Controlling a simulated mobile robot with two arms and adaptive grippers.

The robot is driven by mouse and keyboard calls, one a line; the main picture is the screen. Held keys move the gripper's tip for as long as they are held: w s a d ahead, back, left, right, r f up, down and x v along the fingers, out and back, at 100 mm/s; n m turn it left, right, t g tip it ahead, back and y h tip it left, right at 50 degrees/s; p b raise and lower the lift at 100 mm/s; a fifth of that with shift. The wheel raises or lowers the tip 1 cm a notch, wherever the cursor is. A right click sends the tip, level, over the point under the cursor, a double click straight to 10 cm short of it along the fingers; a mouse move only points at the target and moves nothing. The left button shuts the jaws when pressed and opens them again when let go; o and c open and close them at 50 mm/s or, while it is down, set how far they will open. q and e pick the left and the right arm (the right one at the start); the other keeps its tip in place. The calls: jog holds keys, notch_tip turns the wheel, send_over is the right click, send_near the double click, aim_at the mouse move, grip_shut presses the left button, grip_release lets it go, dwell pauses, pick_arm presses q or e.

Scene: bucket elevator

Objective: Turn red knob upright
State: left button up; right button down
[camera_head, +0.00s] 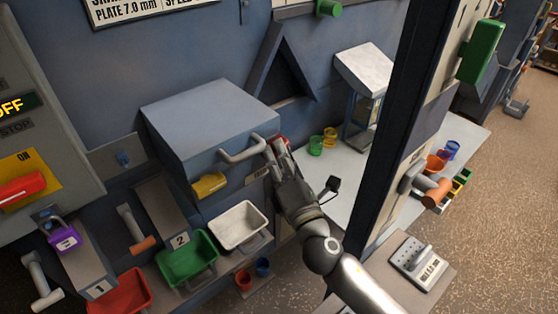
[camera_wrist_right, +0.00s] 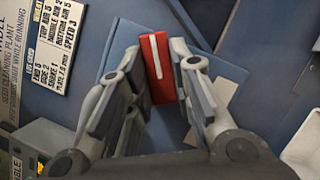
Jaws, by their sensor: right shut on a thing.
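The red knob (camera_wrist_right: 160,78) is a red block with a white line along its face, which runs nearly up and down, slightly tilted, in the right wrist view. In the head view only a bit of red (camera_head: 280,142) shows at the right side of the blue-grey box. My right gripper (camera_head: 275,152) is at that side, its fingers on either side of the knob and shut on it. The fingers hide most of the knob in the head view. My left gripper is not in view.
A white bin (camera_head: 238,224) and a green bin (camera_head: 187,258) stand below. A dark post (camera_head: 400,110) rises to the right of my arm.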

jog(key=shift+n, duration=0.3)
jog(key=c, duration=1.3)
grip_release()
jog(key=v, duration=1.2)
jog(key=shift+d, duration=0.1)
jog(key=shift+o, duration=0.6)
